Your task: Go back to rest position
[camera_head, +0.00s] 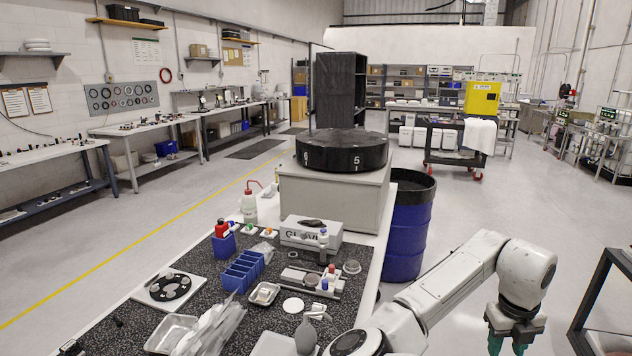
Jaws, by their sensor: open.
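My arm (450,280) reaches in from the bottom of the view and bends down at the right. My gripper (507,346) hangs at its end with green fingers set apart, and it is open. Nothing shows between the fingers, though the tips are close to the bottom edge of the picture. It is over the grey floor, to the right of the workbench and apart from everything on it.
A workbench with a dark speckled mat (215,276) carries blue bins (243,270), a glove box (311,234) and small parts. A black round fixture (342,150) stands on a grey cabinet behind. A blue drum (408,225) and black frame (592,300) flank open floor.

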